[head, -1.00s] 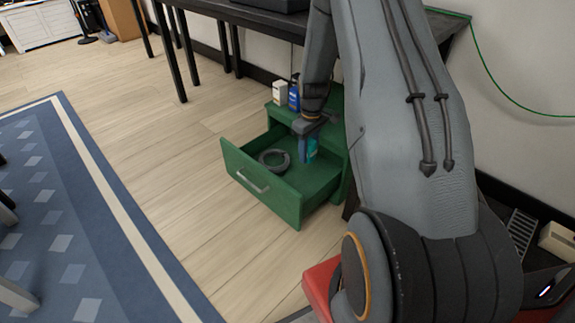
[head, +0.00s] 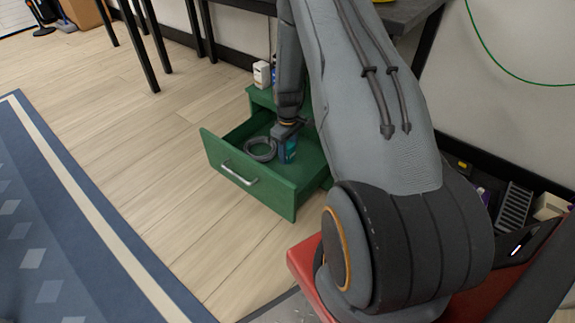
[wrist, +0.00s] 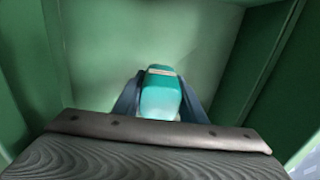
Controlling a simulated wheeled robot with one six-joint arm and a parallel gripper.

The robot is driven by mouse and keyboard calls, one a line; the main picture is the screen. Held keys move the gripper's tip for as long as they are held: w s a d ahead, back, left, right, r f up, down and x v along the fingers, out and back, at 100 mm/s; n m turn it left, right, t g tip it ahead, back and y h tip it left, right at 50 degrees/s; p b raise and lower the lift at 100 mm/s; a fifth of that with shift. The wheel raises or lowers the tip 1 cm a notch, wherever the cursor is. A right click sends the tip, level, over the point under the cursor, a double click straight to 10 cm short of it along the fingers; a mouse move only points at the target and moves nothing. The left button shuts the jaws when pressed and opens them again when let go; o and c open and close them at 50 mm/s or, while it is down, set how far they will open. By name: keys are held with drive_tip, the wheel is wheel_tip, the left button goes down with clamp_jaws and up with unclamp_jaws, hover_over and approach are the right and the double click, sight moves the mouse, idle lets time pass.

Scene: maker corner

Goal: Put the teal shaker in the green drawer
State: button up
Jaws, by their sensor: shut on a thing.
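The green drawer (head: 245,188) stands pulled open from its small green cabinet (head: 262,98). The teal shaker (head: 288,152) is inside the drawer area, low and roughly upright, partly covered by my gripper (head: 287,138). In the wrist view the teal shaker (wrist: 161,95) sits between the two fingers of my gripper (wrist: 160,100), which is shut on it. Green drawer walls surround it there. Whether its base touches the drawer floor cannot be told.
A grey ring-shaped coil (head: 260,149) lies in the drawer, left of the shaker. A white bottle (head: 262,73) stands on the cabinet top. A dark table (head: 410,15) is behind my arm.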

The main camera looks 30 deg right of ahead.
sight(288, 170)
drive_tip(key=shift+d+f+b, duration=0.1)
drive_tip(key=shift+f+b, duration=0.7)
drive_tip(key=shift+f, duration=1.85)
drive_tip(key=shift+f, duration=0.2)
drive_tip(key=o, duration=1.1)
drive_tip(key=shift+r, duration=0.1)
